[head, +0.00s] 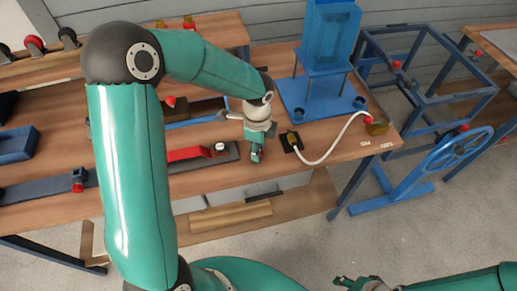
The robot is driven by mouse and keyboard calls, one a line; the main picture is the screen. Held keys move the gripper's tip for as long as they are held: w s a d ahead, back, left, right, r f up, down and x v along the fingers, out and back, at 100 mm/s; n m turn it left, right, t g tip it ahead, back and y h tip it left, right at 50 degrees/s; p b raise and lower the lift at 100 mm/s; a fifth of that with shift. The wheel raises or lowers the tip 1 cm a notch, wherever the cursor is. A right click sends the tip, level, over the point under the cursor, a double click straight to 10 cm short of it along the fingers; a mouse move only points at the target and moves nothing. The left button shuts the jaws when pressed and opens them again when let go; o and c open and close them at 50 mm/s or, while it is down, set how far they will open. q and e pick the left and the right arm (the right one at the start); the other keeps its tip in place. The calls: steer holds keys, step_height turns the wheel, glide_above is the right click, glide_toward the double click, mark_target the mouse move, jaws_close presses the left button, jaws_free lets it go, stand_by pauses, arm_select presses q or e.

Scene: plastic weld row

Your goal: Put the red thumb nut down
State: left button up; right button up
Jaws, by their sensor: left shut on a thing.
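My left gripper (256,157) points down over the front part of the wooden bench (315,138), just right of a grey bar with a red lever. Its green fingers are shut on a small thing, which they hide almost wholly. I cannot make out the red thumb nut itself between the fingers, nor tell whether it touches the bench. My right gripper (356,282) is at the bottom edge, low over the floor and away from the bench. It is too small and cut off to tell its opening.
A blue press (325,75) stands behind and right of my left gripper. A white cable (335,150) runs from a dark plate with a brass fitting (292,141) to a red-ended part. The red lever (187,154) lies to the left. A blue handwheel stand (455,152) is at right.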

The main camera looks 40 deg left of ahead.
arm_select(q)
steer(key=shift+f, duration=0.25)
steer(key=o, duration=1.1)
steer(key=shift+f, duration=0.1)
step_height(320, 180, up, 12)
steer(key=shift+r, duration=0.15)
